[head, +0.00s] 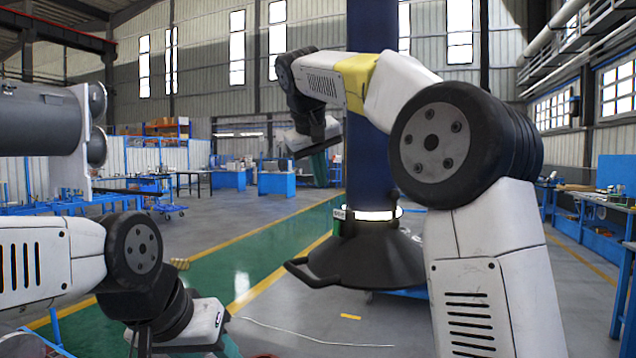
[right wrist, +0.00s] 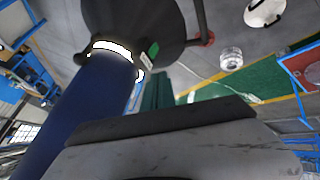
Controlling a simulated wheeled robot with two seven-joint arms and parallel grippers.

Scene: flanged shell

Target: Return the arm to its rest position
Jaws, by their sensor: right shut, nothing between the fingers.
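My right arm reaches up and over to the left in the head view. Its gripper (head: 320,168) hangs at the centre, teal fingers pointing down, just left of a thick blue column. The fingers are shut and empty. They show in the right wrist view (right wrist: 158,90) as a teal block above the pale wrist housing. My left arm comes in at the lower left of the head view. A bit of its teal gripper (head: 230,346) shows at the bottom edge, mostly cut off, so its opening cannot be judged.
The blue column (head: 371,110) with a broad black base (head: 365,255) and side handle stands close to my right arm. A grey flanged cylinder (head: 38,120) is at the left, above my left arm. Blue benches (head: 283,182) stand far back. The green floor lane (head: 240,262) looks clear.

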